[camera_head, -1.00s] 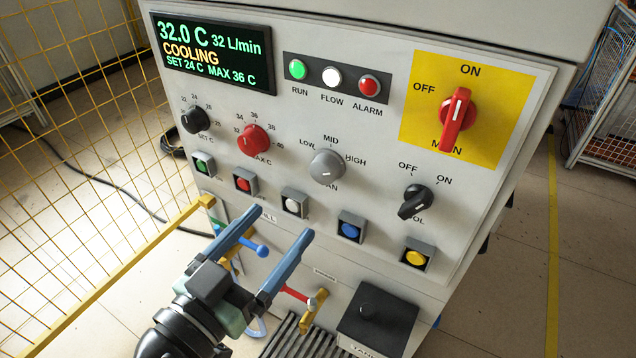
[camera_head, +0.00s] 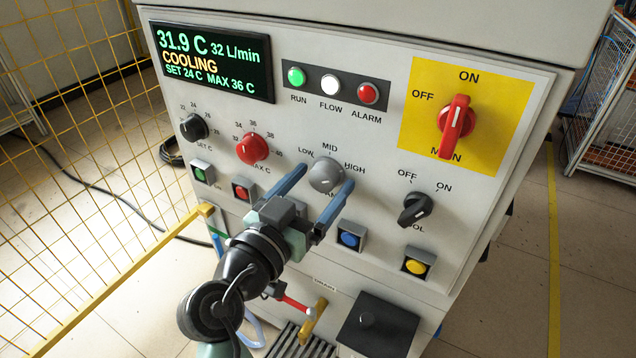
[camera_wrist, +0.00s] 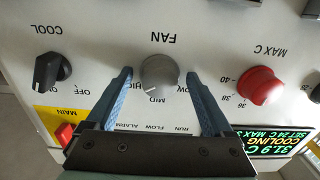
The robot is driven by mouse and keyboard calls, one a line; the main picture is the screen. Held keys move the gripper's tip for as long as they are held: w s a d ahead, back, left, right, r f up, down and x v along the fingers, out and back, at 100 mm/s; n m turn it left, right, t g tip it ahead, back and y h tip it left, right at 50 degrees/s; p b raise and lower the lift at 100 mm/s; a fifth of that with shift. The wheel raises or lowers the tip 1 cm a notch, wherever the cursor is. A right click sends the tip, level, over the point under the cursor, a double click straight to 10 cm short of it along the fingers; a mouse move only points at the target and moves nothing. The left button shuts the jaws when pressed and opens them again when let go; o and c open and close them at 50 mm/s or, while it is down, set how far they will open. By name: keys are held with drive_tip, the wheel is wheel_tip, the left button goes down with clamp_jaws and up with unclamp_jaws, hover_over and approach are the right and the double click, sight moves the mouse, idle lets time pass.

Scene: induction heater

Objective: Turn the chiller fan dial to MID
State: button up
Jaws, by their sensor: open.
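The chiller fan dial (camera_head: 326,174) is a round grey knob on the white front panel, with LOW, MID and HIGH printed around it. In the wrist view, where the panel appears upside down, the grey dial (camera_wrist: 160,72) has a pale mark on its MID side, seemingly a little toward HIGH. My gripper (camera_head: 326,177) is open, with one blue finger on each side of the dial. In the wrist view my gripper (camera_wrist: 159,74) shows a gap between each finger and the knob. The FAN label is hidden in part in the head view.
The red MAX C dial (camera_head: 252,149) is left of the fan dial, and the black COOL switch (camera_head: 416,209) is at its right. Lit-type push buttons, including a blue one (camera_head: 349,238), sit below. The display (camera_head: 212,60) reads COOLING. A yellow mesh fence (camera_head: 70,120) stands at left.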

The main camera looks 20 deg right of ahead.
drive_tip(key=c, duration=1.2)
drive_tip(key=shift+n, duration=0.4)
drive_tip(key=n+p, duration=0.3)
drive_tip(key=n, duration=0.2)
drive_tip(key=shift+s+r+n, duration=0.1)
drive_tip(key=shift+r+n, duration=0.05)
drive_tip(key=shift+n, duration=0.25)
drive_tip(key=n+p, duration=0.2)
drive_tip(key=n, duration=0.1)
drive_tip(key=shift+n+p, duration=0.85)
drive_tip(key=shift+n, duration=0.25)
drive_tip(key=o, duration=1.2)
